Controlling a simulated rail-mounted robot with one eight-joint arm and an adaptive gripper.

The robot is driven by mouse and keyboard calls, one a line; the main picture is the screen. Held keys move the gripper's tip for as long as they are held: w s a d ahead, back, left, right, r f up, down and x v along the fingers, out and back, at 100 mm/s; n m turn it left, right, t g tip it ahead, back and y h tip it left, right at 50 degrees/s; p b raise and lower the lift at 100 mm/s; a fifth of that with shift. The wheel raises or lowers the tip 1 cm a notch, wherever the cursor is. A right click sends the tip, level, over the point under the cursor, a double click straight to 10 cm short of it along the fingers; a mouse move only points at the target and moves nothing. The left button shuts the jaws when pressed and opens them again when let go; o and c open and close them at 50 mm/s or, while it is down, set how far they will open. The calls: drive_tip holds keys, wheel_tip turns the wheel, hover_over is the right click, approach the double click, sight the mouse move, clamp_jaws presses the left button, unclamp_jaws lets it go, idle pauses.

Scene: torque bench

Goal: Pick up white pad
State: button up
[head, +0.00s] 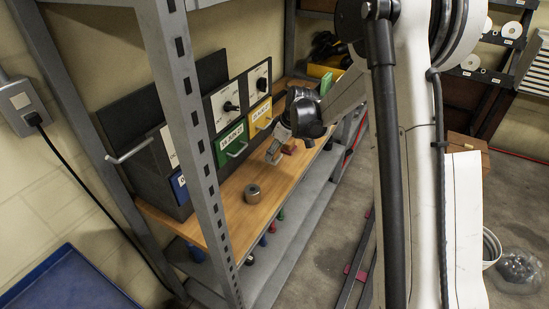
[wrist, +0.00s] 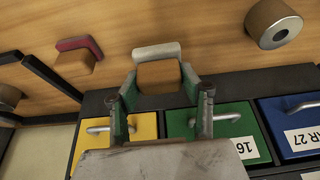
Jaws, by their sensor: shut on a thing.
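The white pad (wrist: 157,50) shows in the wrist view as a pale strip along the far edge of a small wooden block (wrist: 159,74). My gripper (wrist: 159,82) is shut on this piece, with one finger at each side of it. I cannot tell whether the piece touches the wooden bench or is held just above it. In the head view my gripper (head: 274,152) is low over the bench, in front of the drawers, and the pad cannot be made out clearly there.
A similar red pad (wrist: 80,44) lies to the left on the bench (wrist: 215,50). A metal cylinder (wrist: 273,23) lies to the right. Yellow (head: 261,116), green (head: 232,142) and blue (head: 180,187) drawers with protruding handles line the back. A grey shelf post (head: 196,140) stands in front.

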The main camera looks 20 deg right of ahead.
drive_tip(key=s+a+r, duration=0.6)
drive_tip(key=a, duration=0.3)
drive_tip(key=shift+a+r, duration=0.2)
drive_tip(key=shift+a, duration=0.15)
drive_tip(key=shift+w, duration=0.1)
drive_tip(key=o, duration=0.7)
drive_tip(key=shift+c, duration=0.2)
drive_tip(key=c, duration=0.5)
